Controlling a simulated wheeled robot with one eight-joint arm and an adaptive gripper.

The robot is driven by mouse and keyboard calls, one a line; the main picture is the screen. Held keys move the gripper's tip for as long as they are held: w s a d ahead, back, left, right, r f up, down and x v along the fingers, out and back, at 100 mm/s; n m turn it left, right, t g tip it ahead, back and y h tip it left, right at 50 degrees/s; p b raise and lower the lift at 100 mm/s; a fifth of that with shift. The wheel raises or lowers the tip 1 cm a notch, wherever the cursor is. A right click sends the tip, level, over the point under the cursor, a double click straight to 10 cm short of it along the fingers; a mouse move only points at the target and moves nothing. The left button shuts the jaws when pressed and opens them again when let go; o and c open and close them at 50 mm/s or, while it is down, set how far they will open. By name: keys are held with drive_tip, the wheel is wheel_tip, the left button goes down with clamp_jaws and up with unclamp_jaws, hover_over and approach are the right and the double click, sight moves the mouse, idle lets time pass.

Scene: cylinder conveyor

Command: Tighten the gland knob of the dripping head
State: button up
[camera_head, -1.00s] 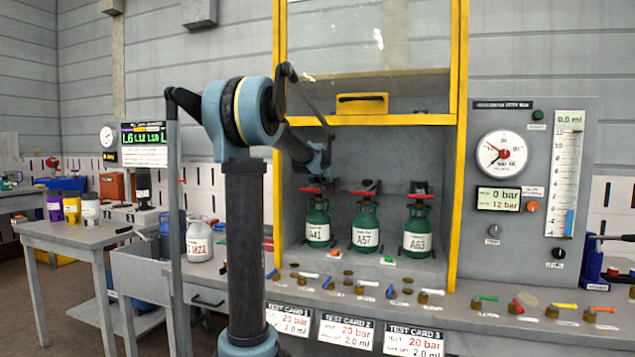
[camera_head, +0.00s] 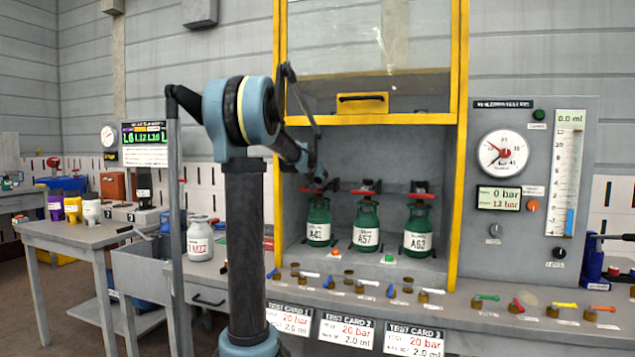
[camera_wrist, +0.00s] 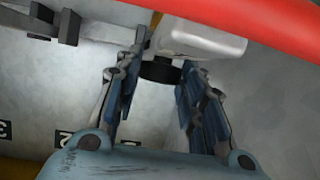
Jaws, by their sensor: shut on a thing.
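My gripper (camera_head: 317,181) is at the head above A41. In the wrist view my gripper (camera_wrist: 163,68) has its blue-padded fingers on either side of a small black knob (camera_wrist: 160,70), shut on it. The knob sits under a pale metal body (camera_wrist: 200,40), with a red bar (camera_wrist: 255,22) across the top.
The bench front (camera_head: 470,312) carries several small fittings and coloured levers. A gauge panel (camera_head: 533,180) at right reads 0 bar and 12 bar.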

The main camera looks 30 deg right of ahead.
drive_tip(key=shift+w+a+m+g+h, duration=0.15)
drive_tip(key=shift+m+g+h, duration=0.2)
drive_tip(key=shift+m+g, duration=0.1)
drive_tip(key=shift+w+a+m+g+h, duration=0.15)
drive_tip(key=shift+m+g+h, duration=0.2)
drive_tip(key=shift+m+g, duration=0.1)
drive_tip(key=shift+r, duration=0.15)
drive_tip(key=o, duration=1)
drive_tip(key=shift+o, duration=0.2)
drive_tip(key=shift+d, duration=0.1)
drive_tip(key=shift+s, duration=0.1)
drive_tip(key=v, duration=1.1)
drive_tip(key=shift+a, duration=0.5)
